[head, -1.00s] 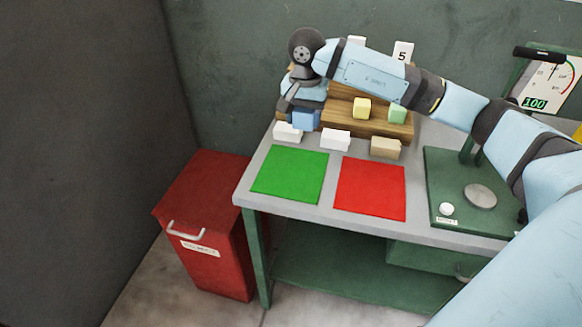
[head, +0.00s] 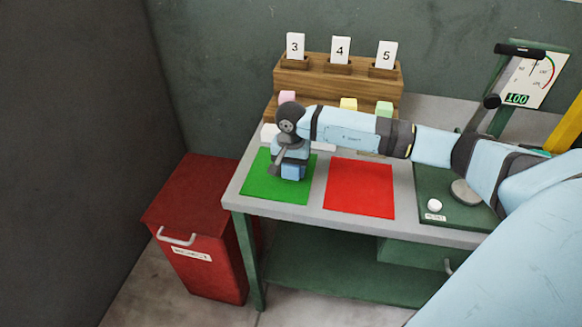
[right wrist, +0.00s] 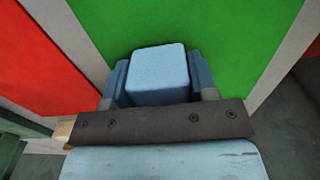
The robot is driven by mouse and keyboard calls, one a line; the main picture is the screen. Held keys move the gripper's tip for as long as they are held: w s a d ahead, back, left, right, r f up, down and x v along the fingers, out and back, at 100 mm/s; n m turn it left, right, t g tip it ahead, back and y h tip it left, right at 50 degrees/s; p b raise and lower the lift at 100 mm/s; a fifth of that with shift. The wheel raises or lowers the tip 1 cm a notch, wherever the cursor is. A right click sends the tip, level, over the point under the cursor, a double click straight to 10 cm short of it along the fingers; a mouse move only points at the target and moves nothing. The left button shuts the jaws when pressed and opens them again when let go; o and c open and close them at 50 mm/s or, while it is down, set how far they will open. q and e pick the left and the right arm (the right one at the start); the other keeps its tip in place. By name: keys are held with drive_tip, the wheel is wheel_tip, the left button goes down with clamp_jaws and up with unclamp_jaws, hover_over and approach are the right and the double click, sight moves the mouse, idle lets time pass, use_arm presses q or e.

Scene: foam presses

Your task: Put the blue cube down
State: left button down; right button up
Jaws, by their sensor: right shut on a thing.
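The blue cube (head: 292,172) is between the fingers of my right gripper (head: 290,165), over the right part of the green mat (head: 262,185). In the right wrist view the blue cube (right wrist: 158,70) sits between both fingers of my right gripper (right wrist: 160,85), with the green mat (right wrist: 235,35) around it. I cannot tell whether the cube touches the mat. The red mat (head: 360,188) lies to the right of the green one and is bare. My left gripper is not in view.
A wooden rack (head: 335,78) with number cards 3, 4 and 5 stands behind, with pink, yellow and green blocks on its lower step. A green press plate with a round disc (head: 465,192) is at right. A red reject bin (head: 195,225) stands left of the table.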

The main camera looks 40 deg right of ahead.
drive_tip(key=shift+r, duration=0.1)
drive_tip(key=o, duration=1)
